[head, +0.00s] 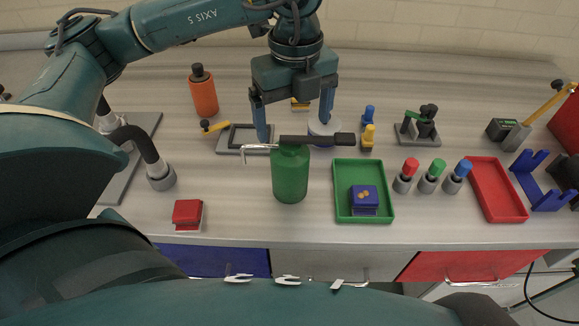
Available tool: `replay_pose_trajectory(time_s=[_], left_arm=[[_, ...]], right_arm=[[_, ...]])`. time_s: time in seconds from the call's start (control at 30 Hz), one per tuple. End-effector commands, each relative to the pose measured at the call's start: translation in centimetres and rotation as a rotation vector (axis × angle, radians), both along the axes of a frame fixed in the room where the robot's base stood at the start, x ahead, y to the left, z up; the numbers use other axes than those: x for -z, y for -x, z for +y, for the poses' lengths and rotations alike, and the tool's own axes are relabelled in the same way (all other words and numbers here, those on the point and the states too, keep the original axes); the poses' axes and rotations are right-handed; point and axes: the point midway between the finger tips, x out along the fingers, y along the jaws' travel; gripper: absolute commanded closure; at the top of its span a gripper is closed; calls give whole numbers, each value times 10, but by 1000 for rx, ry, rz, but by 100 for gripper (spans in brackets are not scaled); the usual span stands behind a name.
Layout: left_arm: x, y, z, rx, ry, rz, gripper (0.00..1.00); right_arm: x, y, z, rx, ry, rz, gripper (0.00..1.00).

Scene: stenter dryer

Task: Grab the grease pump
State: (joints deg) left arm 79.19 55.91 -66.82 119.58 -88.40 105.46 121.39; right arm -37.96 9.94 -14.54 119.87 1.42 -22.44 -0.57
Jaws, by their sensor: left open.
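The grease pump (290,175) is a green cylinder standing upright near the front middle of the bench. It has a dark lever (325,140) across its top pointing right and a thin metal spout pointing left. My left gripper (295,126) points down with its two fingers wide apart, just behind or above the top of the pump. Nothing is held between the fingers. I cannot tell whether a finger touches the pump. My right gripper is not in view.
A green tray (342,207) with a blue box (364,200) stands right of the pump. A red block (187,213) lies to the left. Behind are a dark frame (236,137), a white round piece (319,137) and an orange bottle (204,95). Bench in front of the pump is clear.

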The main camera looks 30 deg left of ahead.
Motion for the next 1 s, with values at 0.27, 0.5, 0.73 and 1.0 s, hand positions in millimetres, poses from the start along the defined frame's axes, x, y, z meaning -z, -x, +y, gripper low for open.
replay_pose_trajectory(time_s=[0.27,0.5,0.73,1.0], left_arm=[[31,1,0,4,2,1,10],[59,6,4,3,1,6,10],[82,6,4,4,3,1,10],[83,6,4,5,4,0,15]], right_arm=[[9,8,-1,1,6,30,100],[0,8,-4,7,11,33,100],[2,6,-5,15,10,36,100],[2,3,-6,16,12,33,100]])
